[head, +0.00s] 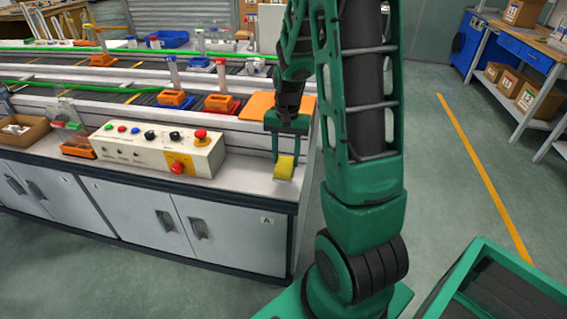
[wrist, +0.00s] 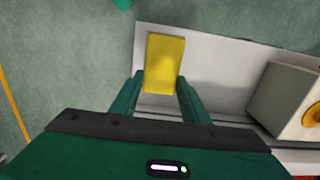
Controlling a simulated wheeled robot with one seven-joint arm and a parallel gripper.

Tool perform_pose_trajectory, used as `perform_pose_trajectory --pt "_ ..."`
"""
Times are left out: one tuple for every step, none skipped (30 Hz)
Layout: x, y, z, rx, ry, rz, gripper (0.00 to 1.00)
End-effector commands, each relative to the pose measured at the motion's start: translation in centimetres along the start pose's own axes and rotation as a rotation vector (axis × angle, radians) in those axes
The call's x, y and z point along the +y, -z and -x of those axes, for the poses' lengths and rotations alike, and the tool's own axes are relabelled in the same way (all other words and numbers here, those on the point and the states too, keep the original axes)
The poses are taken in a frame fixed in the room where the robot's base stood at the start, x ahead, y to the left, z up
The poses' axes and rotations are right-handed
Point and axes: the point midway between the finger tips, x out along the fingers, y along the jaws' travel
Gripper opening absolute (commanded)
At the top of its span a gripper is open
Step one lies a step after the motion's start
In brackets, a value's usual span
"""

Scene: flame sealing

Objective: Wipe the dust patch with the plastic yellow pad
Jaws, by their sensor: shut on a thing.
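A yellow pad (head: 285,168) is at the right end of the white counter, between the fingers of my gripper (head: 285,158). In the wrist view the yellow pad (wrist: 166,62) shows as a flat rectangle beyond the two green fingers of my gripper (wrist: 160,88), which are shut on its near part. The pad is on or just above the counter; I cannot tell which. I cannot make out a dust patch in either view; the pad and fingers may hide it.
A control box (head: 160,148) with coloured buttons stands left of the pad. An orange mat (head: 257,106) lies behind. The counter (head: 250,192) ends just right of the pad. Red and orange trays (head: 221,105) stand by the conveyor. A bare strip of counter runs in front of the box.

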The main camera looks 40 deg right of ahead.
Motion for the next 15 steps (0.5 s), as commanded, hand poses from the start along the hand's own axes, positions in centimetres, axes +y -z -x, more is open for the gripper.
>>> perform_pose_trajectory --pt "-0.02 0.01 0.4 0.001 0.001 0.0 0.06" --pt "-0.01 0.0 0.57 0.001 0.0 0.0 0.06" --pt "-0.01 -0.01 0.75 0.001 0.0 0.0 0.06" --pt "0.0 -0.02 0.86 0.001 0.0 0.0 0.06" --pt "0.0 -0.03 0.94 0.0 0.0 0.0 0.06" --pt "0.01 -0.05 1.01 0.0 0.0 0.0 0.06" --pt "0.02 -0.05 1.03 0.0 0.0 0.0 0.06" --pt "0.02 -0.06 1.04 0.0 -0.001 0.0 0.06" --pt "0.02 -0.06 1.03 -0.001 -0.001 0.0 0.06" --pt "0.02 -0.06 1.02 -0.001 -0.001 0.0 0.06" --pt "0.02 -0.06 1.02 -0.001 -0.001 0.0 0.06" --pt "0.02 -0.06 1.01 -0.001 -0.001 0.0 0.06" --pt "0.02 -0.06 1.01 0.0 -0.001 0.0 0.06" --pt "0.02 -0.06 1.02 0.0 -0.001 0.0 0.06" --pt "0.02 -0.06 1.06 0.0 -0.001 0.0 0.06"
